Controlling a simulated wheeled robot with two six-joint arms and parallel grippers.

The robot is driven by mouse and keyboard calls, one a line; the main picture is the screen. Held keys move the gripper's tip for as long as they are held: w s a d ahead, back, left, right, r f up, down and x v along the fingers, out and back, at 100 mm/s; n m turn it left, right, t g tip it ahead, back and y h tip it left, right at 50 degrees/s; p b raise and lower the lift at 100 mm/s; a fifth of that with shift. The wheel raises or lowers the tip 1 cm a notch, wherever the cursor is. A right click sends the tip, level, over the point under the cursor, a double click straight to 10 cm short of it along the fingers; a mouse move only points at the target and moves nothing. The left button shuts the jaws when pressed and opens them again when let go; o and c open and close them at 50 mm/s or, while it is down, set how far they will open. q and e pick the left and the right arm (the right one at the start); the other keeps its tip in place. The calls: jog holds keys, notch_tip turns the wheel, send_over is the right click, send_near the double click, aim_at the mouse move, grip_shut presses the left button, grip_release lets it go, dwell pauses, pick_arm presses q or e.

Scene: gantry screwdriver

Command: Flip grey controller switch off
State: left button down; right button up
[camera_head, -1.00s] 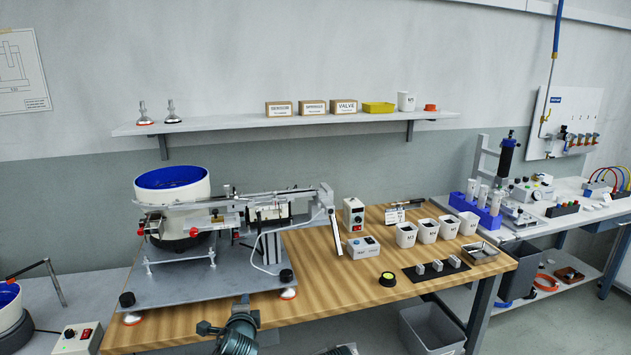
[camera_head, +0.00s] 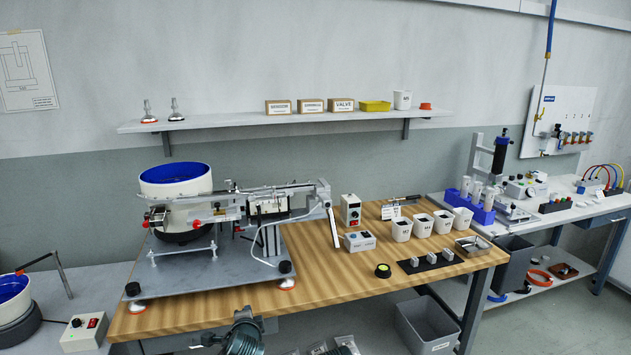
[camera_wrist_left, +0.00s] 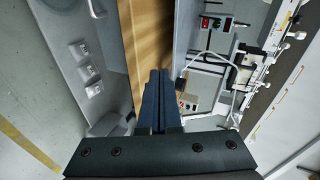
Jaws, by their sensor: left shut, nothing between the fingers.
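Three small control boxes show in the head view, and I cannot tell for certain which is the grey controller. An upright pale grey box (camera_head: 350,210) with a dark knob and a red switch stands at the back of the wooden table. A low light grey box (camera_head: 359,241) lies in front of it. A third box (camera_head: 84,332) with a black knob and red switch is at the lower left. My left gripper (camera_wrist_left: 158,73) is shut and empty in the left wrist view, above the table's edge. Its fingertips are not clear in the head view. My right gripper is not in view.
A bowl feeder (camera_head: 176,210) with a rail stands on a metal plate on the wooden table (camera_head: 330,282). White bins (camera_head: 422,226) and a black mat (camera_head: 405,266) with metal parts are to the right. The table's front middle is mostly clear.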

pick_arm(q)
jog(key=s+d+f+n+g, duration=0.3)
jog(key=s+d+f+g, duration=0.1)
jog(key=s, duration=0.3)
jog(key=s+d+f+n+g+h, duration=0.1)
jog(key=s+d+f+n+g, duration=0.3)
jog(key=s, duration=0.4)
jog(key=s+d+f+n+g, duration=0.3)
jog(key=s+f+g, duration=0.2)
jog(key=s, duration=0.2)
notch_tip(320, 180, up, 17)
jog(key=s+p, duration=0.1)
jog(key=p, duration=1.6)
jog(key=shift+s+d+r+n, duration=0.15)
jog(key=shift+s+d+n, duration=0.05)
jog(key=shift+n, duration=0.1)
